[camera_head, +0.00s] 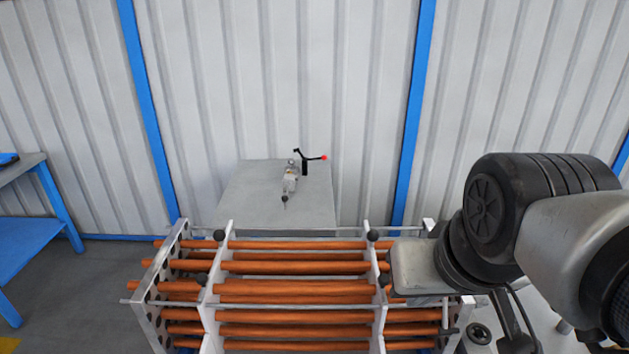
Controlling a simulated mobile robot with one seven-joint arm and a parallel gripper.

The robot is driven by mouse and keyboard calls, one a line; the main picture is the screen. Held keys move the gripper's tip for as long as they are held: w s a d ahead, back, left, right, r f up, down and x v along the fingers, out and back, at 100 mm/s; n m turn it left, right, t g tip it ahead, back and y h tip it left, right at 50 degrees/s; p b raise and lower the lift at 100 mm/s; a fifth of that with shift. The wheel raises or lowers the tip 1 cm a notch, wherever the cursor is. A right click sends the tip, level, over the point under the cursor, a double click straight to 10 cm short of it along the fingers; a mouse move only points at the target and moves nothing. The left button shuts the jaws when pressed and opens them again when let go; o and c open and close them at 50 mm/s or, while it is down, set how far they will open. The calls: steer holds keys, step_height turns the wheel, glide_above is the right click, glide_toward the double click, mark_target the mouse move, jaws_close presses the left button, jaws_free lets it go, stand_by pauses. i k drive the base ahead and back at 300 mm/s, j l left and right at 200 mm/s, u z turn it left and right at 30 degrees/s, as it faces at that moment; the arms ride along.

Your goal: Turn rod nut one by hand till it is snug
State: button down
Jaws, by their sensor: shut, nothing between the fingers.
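A tube bundle of copper-orange tubes (293,287) sits in a frame of pale upright plates (209,309). Thin metal rods (171,301) run lengthwise along it, and their ends stick out past the end plates. Dark round knobs sit at the inner plates, among them the upper left one (219,235) and the upper right one (373,235). I cannot tell which part is rod nut one. My gripper (417,268) is over the bundle's right end, its pale body covering part of the right end plate. Its fingers are mostly hidden, and I see nothing held.
A grey table (240,200) behind the bundle carries a small tool (290,180) and a black handle with a red tip (324,157). A blue workbench (35,205) stands at the left. A corrugated wall closes the back. Floor is clear left of the bundle.

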mark_target(478, 303)
steer(key=k+l+u, duration=0.15)
steer(key=l, duration=0.3)
steer(key=l+u, duration=0.2)
steer(key=l, duration=0.2)
steer(key=k+l+u, duration=0.15)
steer(key=l, duration=0.25)
steer(key=k+l+u, duration=0.15)
steer(key=l, duration=0.25)
steer(key=k+l+u, duration=0.2)
steer(key=l, duration=0.2)
steer(key=k+l+u, duration=0.15)
steer(key=l, duration=0.2)
steer(key=k, duration=0.05)
